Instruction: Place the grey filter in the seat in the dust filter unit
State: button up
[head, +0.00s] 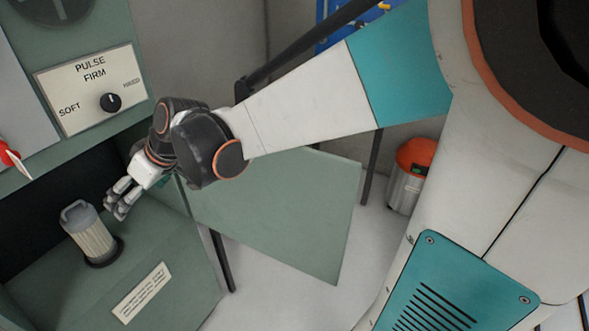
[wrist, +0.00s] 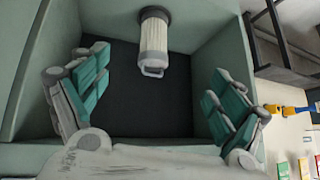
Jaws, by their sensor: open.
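The grey filter (head: 90,232) has a pale ribbed body and a grey cap with a loop handle. It stands with its lower end in the dark round seat (head: 105,254) on the green surface of the dust filter unit (head: 60,285). In the wrist view the filter (wrist: 154,36) points its handle toward me, its far end at the dark ring (wrist: 153,13). My gripper (head: 121,198) is open and empty, just right of the filter and apart from it. In the wrist view its teal-padded fingers (wrist: 158,72) are spread wide, with the handle between them. How deep the filter sits is hidden.
Above the opening is a panel with a PULSE FIRM knob (head: 110,102) and a red-handled part (head: 10,158) at left. An open green door (head: 285,210) hangs beside the unit, under my arm. An orange-topped bin (head: 410,175) stands on the floor behind.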

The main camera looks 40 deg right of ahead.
jog(key=s+d+m+h, duration=0.2)
jog(key=s+d, duration=0.2)
jog(key=s, duration=0.6)
jog(key=s+d+m+h, duration=0.2)
jog(key=s+d, duration=0.2)
jog(key=s, duration=0.6)
jog(key=shift+s+d+m+t+h, duration=0.3)
jog(key=shift+s+m+t+h, duration=0.05)
jog(key=shift+m+t+h, duration=0.05)
